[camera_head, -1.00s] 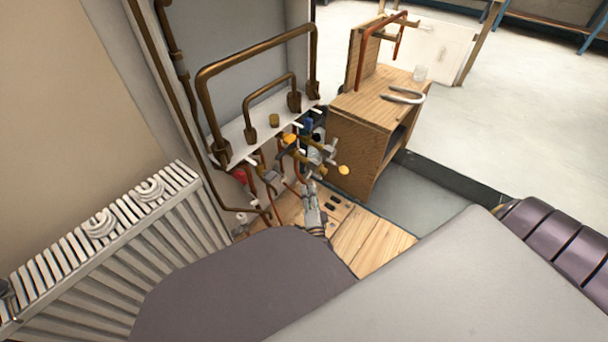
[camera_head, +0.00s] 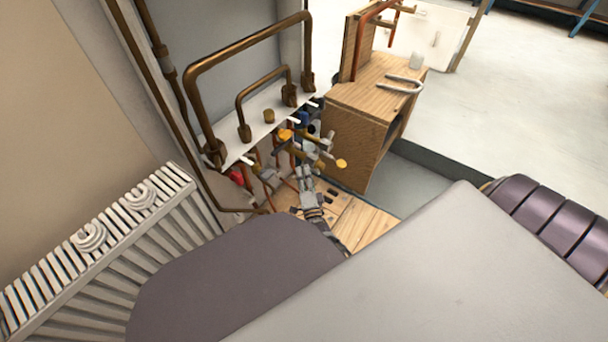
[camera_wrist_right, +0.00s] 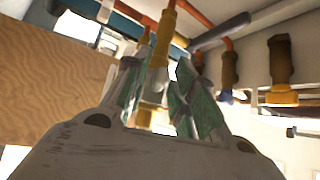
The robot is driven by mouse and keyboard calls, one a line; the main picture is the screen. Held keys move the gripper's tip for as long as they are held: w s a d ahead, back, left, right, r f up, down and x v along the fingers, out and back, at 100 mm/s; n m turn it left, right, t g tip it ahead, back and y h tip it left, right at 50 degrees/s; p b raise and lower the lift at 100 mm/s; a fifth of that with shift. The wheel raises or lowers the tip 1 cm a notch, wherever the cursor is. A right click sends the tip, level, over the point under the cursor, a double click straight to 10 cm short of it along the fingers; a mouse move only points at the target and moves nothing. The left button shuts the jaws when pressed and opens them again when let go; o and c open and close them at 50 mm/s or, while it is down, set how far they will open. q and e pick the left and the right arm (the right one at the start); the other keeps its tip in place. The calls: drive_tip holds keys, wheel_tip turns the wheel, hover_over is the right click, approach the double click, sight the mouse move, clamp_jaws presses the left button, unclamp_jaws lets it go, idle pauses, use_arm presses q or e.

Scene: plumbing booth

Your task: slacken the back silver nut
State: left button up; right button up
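My right gripper (camera_head: 306,178) is low in the booth, just below the cluster of valves and pipe fittings (camera_head: 312,150) under the white shelf. In the right wrist view its two fingers (camera_wrist_right: 160,80) stand apart on either side of an upright brass fitting (camera_wrist_right: 153,88). I cannot tell whether either finger touches it. The back silver nut cannot be made out clearly in either view; small grey metal parts sit among the fittings. My left gripper is not in view.
The white shelf (camera_head: 236,146) carries bent copper pipes (camera_head: 200,95). A wooden cabinet (camera_head: 345,150) stands close on the right, with a U-shaped pipe (camera_head: 405,85) on top. A white radiator (camera_head: 95,245) is at left. Further pipes with brass ends (camera_wrist_right: 279,70) hang at right in the wrist view.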

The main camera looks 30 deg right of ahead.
clamp_jaws()
drive_tip(key=shift+w+f+n+t, duration=0.1)
drive_tip(key=shift+f+n+t, duration=0.15)
drive_tip(key=shift+n+t, duration=0.15)
drive_tip(key=shift+d+f+n+t+y, duration=0.25)
drive_tip(key=shift+f+n+t+y, duration=0.2)
drive_tip(key=shift+n+t, duration=0.4)
drive_tip(key=shift+w+n, duration=0.1)
drive_tip(key=shift+n, duration=0.25)
drive_tip(key=shift+f, duration=0.1)
drive_tip(key=shift+o, duration=1.8)
unclamp_jaws()
